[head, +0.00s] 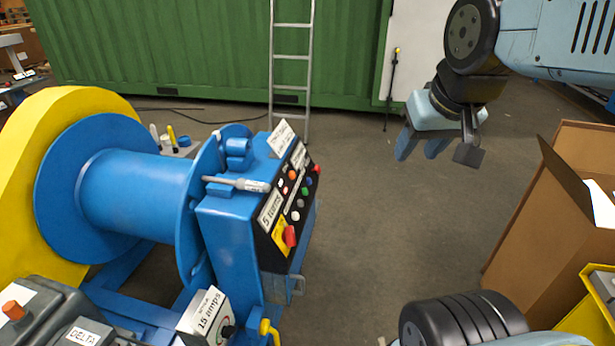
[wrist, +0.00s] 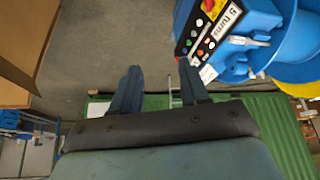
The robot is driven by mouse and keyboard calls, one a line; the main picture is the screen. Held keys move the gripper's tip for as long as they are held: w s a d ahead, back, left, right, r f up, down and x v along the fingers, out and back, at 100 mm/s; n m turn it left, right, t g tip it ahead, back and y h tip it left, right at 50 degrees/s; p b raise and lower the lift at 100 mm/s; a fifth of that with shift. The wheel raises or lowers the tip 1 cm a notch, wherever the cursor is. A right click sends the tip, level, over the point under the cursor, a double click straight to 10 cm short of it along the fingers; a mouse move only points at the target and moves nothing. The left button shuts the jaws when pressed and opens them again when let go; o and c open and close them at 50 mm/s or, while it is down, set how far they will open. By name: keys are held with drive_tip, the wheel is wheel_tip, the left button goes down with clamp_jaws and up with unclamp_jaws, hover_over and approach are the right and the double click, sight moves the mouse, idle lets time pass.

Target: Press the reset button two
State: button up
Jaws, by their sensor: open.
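A black control panel (head: 287,205) with several coloured buttons is on the sloping face of a blue machine housing (head: 232,235) in the head view. The buttons include orange, red, blue, green and white ones, with a larger red knob (head: 290,236) on a yellow plate low down. Which button is reset button two cannot be read. The panel also shows upside down at the top right of the wrist view (wrist: 202,32). My gripper (head: 420,148) is open and empty, in the air right of the panel and well apart from it. Its two fingers show in the wrist view (wrist: 158,88).
A grey-tipped tool (head: 238,184) lies on the housing. A blue drum (head: 135,190) with a yellow guard stands at left. A ladder (head: 291,60) leans on a green container (head: 190,45). A cardboard box (head: 535,215) is at right. Floor between panel and box is clear.

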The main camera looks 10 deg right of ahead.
clamp_jaws()
idle(1.6)
